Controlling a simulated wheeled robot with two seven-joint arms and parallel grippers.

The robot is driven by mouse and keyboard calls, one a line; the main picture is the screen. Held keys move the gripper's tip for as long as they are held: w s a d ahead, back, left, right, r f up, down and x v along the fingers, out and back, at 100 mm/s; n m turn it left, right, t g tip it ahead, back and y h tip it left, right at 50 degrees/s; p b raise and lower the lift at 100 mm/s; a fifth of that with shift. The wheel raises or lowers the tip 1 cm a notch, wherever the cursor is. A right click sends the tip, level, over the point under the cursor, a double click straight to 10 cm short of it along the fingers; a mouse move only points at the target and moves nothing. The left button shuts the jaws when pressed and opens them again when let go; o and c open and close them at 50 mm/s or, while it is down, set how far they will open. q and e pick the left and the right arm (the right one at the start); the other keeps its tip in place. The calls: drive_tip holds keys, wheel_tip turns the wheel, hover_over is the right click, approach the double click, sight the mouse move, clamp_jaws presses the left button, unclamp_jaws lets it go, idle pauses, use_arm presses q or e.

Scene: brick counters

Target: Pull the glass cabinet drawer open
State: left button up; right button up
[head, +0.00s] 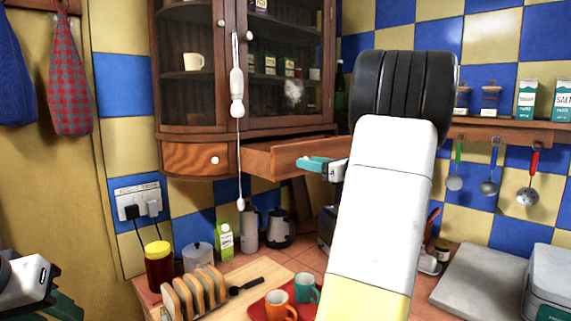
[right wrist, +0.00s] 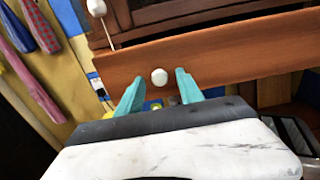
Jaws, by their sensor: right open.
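The glass cabinet (head: 243,112) is dark wood with glass doors. Its right-hand drawer (head: 285,160) stands out from the cabinet, with part of its inside showing. In the right wrist view the wooden drawer front (right wrist: 225,55) bears a round white knob (right wrist: 159,77). My right gripper (head: 318,163) is at this drawer's front. In the wrist view its teal fingers (right wrist: 158,84) are open, one on each side of the knob and apart from it. My left gripper (head: 58,298) shows only partly at the lower left edge, away from the cabinet.
A closed smaller drawer (head: 197,159) with a white knob is at left. A white pull cord (head: 237,92) hangs before the cabinet. Below, the counter holds a toast rack (head: 194,293), mugs (head: 306,289), a carton (head: 224,240) and a red-brown jar (head: 158,267).

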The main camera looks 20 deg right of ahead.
drive_tip(key=v, duration=0.7)
drive_tip(key=shift+s, duration=0.35)
